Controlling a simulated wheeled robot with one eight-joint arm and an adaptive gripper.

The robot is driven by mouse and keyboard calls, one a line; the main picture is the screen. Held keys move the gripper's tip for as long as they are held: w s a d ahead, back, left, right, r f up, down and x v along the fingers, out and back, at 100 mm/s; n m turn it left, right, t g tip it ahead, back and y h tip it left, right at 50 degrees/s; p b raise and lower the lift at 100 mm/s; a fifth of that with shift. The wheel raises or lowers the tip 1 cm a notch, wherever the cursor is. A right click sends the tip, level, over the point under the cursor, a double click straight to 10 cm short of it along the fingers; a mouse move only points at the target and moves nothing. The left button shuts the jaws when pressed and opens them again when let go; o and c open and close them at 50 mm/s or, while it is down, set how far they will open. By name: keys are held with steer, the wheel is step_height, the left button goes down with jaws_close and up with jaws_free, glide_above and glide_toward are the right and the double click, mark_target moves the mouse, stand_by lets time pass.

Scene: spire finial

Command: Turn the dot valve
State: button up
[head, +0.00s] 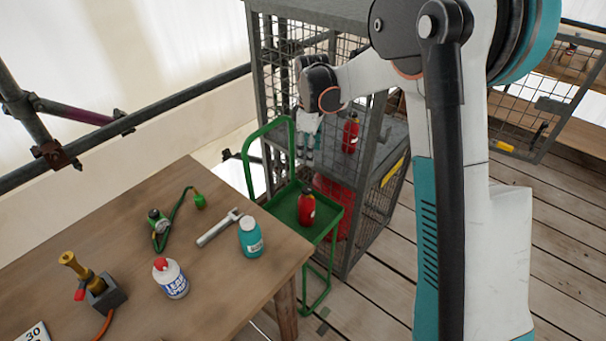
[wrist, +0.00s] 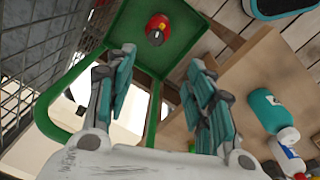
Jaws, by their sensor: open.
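I cannot make out a dot mark on any valve. A small red cylinder (head: 307,209) with a dark top stands upright on the green trolley (head: 322,232). It shows from above in the wrist view (wrist: 158,27), beyond my fingertips. A second red cylinder (head: 351,136) stands behind the cage mesh. My gripper (head: 306,150) points down above the trolley, close to the cage. In the wrist view its two teal fingers (wrist: 162,60) are spread and nothing is between them. It is apart from the cylinder on the trolley.
The wooden table (head: 215,305) holds a green regulator with hose (head: 158,220), a wrench (head: 218,228), a teal bottle (head: 250,238), a leak spray bottle (head: 170,279) and a brass torch (head: 76,266). The wire cage (head: 275,65) stands behind the trolley. Its door is open at right.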

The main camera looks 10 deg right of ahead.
step_height(320, 180, down, 2)
steer(key=w+f, duration=0.1)
steer(key=w, duration=0.1)
steer(key=n+b, duration=0.1)
steer(key=b, duration=0.3)
glide_toward(307, 188)
steer(key=shift+g, duration=0.3)
steer(key=f, duration=0.8)
steer(key=shift+w+a+f, duration=0.1)
steer(key=shift+w+f, duration=0.1)
steer(key=shift+c, duration=0.6)
steer(key=c, duration=0.9)
